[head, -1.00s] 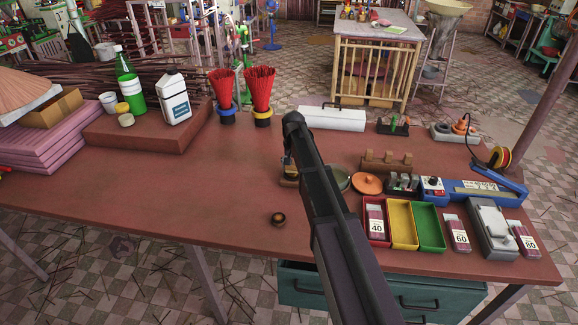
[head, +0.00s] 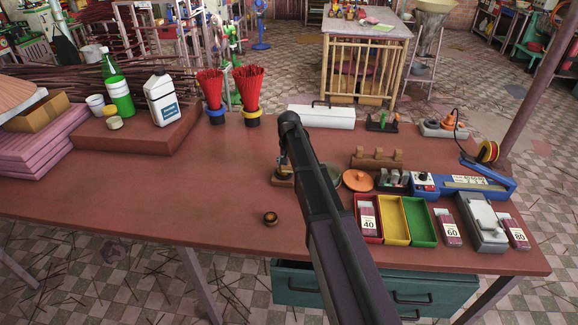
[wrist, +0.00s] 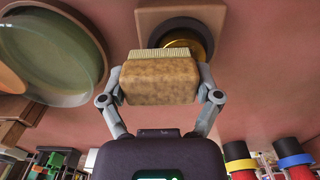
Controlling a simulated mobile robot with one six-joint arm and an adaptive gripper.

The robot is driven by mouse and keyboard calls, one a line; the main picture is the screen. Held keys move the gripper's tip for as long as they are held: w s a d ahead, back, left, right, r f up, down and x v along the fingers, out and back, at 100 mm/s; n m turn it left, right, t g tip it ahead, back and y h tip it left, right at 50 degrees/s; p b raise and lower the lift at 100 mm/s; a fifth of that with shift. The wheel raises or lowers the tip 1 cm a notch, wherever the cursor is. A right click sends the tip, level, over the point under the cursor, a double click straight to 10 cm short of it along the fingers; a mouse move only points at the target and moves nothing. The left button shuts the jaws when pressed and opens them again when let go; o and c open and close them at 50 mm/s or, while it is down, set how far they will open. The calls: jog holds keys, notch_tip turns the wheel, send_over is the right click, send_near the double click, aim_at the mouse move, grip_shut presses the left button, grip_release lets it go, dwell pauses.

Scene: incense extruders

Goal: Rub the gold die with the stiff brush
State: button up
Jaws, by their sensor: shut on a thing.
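My gripper (wrist: 161,84) is shut on the stiff brush (wrist: 160,80), a tan block with a row of pale bristles along its upper edge in the wrist view. The gold die (wrist: 182,46) shows just beyond the bristles, inside a dark ring on a wooden block (wrist: 150,18). The brush overlaps part of the die there, and I cannot tell whether the bristles touch it. In the head view the wooden block (head: 281,181) shows beside my arm, which hides most of the gripper and brush.
A green dish (wrist: 50,60) lies left of the brush in the wrist view. An orange lid (head: 357,180), red, yellow (head: 394,222) and green trays and a blue device (head: 470,187) stand right of my arm. A small dark round piece (head: 270,218) lies in front. Table left of it is clear.

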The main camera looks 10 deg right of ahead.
jog(key=shift+w+a+r, duration=0.1)
jog(key=shift+w+a, duration=0.1)
jog(key=shift+a, duration=0.45)
jog(key=shift+w+a+f, duration=0.1)
jog(key=shift+w+a, duration=0.15)
jog(key=shift+a, duration=0.35)
jog(key=shift+w+a+r, duration=0.1)
jog(key=shift+w+a, duration=0.1)
jog(key=shift+a, duration=0.45)
jog(key=shift+r, duration=0.1)
jog(key=shift+r+p, duration=2.9)
jog(key=shift+p, duration=0.2)
notch_tip(320, 180, up, 3)
jog(key=p, duration=0.3)
